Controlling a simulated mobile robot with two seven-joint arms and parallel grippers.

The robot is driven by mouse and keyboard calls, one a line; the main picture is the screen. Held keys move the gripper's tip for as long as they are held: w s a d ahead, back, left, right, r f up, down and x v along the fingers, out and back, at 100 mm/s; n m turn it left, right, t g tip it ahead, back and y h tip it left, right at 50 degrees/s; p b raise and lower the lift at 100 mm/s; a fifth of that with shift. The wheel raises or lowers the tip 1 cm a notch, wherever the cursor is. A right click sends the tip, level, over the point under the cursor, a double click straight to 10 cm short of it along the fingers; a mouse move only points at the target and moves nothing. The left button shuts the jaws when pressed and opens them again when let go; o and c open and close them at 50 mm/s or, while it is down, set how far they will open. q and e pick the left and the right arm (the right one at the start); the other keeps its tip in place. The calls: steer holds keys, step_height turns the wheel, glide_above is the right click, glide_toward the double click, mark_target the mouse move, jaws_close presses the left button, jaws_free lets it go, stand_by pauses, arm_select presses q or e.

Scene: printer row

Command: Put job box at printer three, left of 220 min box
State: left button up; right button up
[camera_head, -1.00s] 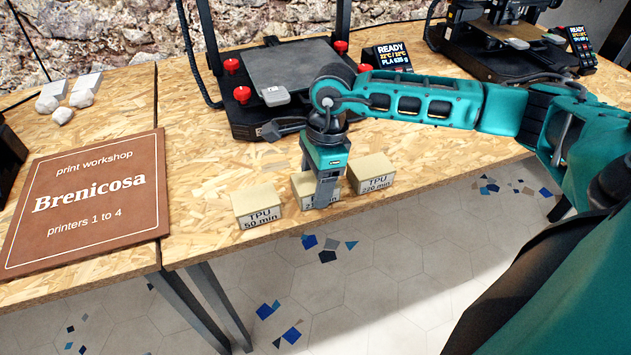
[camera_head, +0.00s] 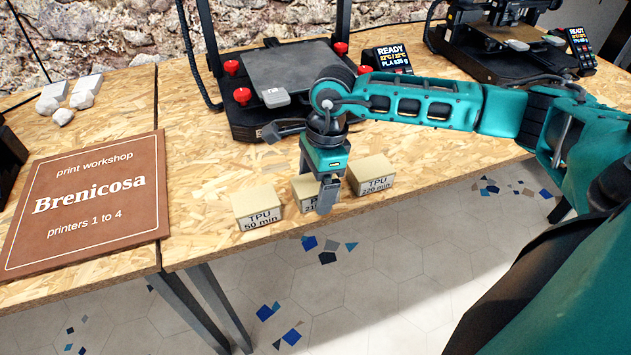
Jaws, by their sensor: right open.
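Three small tan boxes stand in a row near the front edge of the table. The left one is the TPU 50 min box (camera_head: 258,207). The middle job box (camera_head: 305,194) is partly hidden by my right gripper, and its label is only partly readable. The right one is the TPU 220 min box (camera_head: 372,175), close beside the middle box. My right gripper (camera_head: 325,206) points down at the middle box with its jaws open; I cannot tell whether a finger touches it. My left gripper is not in view.
A printer (camera_head: 290,80) with red knobs stands behind the boxes, with a READY screen (camera_head: 391,58) beside it. Another printer (camera_head: 500,40) stands at the back right. A brown Brenicosa sign (camera_head: 88,203) lies at left. Bare table (camera_head: 440,148) lies right of the boxes.

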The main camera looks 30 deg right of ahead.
step_height(320, 180, up, 12)
steer(key=d+p, duration=0.1)
steer(key=shift+s+d, duration=0.2)
steer(key=shift+d, duration=0.2)
